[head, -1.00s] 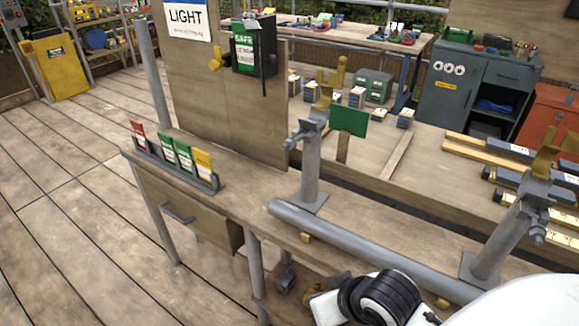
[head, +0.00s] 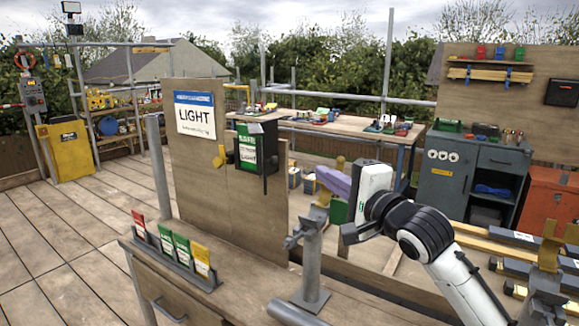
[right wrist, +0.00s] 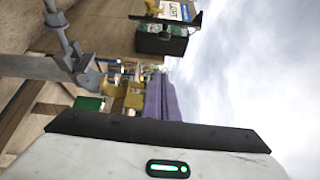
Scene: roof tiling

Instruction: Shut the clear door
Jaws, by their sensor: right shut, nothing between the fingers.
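A dark box (head: 257,146) with a green and white card in it hangs on the upright wooden board in the head view. A thin dark vertical bar stands at its front right. I cannot make out a clear pane, so the door's angle is uncertain. My right gripper (head: 322,174), with purple fingers, is to the right of the box, apart from it, shut and empty. In the right wrist view the box (right wrist: 162,40) is at the top and the shut purple fingers (right wrist: 160,97) are below it. My left gripper is not in view.
A grey clamp post (head: 312,255) stands just below my right gripper. A rack of coloured cards (head: 180,262) sits on the near bench. Open floor lies left.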

